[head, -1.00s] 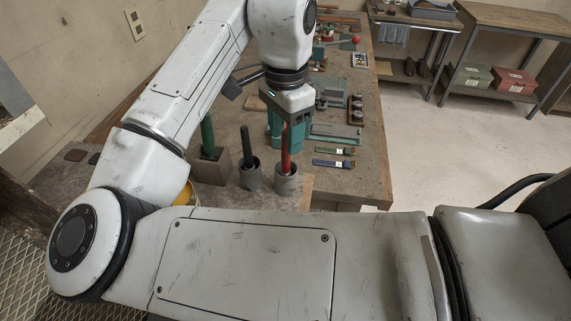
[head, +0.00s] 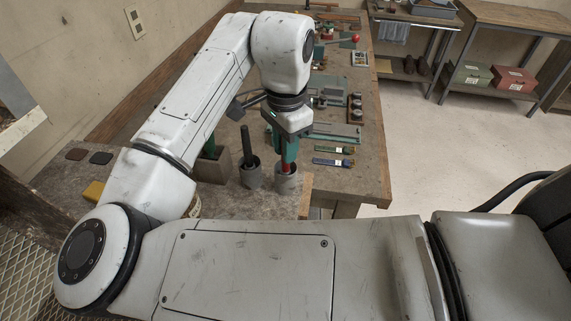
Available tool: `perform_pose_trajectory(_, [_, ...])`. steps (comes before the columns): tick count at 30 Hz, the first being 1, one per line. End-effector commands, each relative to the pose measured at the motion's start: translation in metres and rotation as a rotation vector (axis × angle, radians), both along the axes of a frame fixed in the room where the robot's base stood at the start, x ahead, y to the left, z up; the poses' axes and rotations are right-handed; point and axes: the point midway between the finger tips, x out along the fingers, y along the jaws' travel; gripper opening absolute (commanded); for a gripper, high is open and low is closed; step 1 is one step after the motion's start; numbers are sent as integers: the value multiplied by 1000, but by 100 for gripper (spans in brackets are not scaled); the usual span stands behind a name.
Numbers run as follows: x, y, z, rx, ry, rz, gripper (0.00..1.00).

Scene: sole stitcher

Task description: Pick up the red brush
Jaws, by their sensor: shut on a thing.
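The red brush (head: 286,168) stands upright in a round grey cup (head: 286,183) near the front right corner of the workbench. Only a short red part of it shows above the cup rim. My gripper (head: 285,157), with teal fingers, points straight down over this cup and is shut on the upper part of the red brush. The fingers hide the brush's top, and the cup hides its lower end.
A dark-handled brush (head: 246,146) stands in another grey cup (head: 250,177) just left. A green-handled brush (head: 209,146) stands in a square grey holder (head: 212,168), partly behind my arm. Blue (head: 333,163) and green (head: 334,150) flat tools lie to the right.

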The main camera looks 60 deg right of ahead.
Motion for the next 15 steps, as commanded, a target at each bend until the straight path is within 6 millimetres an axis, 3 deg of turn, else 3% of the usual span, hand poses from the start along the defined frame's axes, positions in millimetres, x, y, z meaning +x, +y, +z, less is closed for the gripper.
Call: perform_pose_trajectory(15, [0, 0, 5, 0, -1, 0, 0])
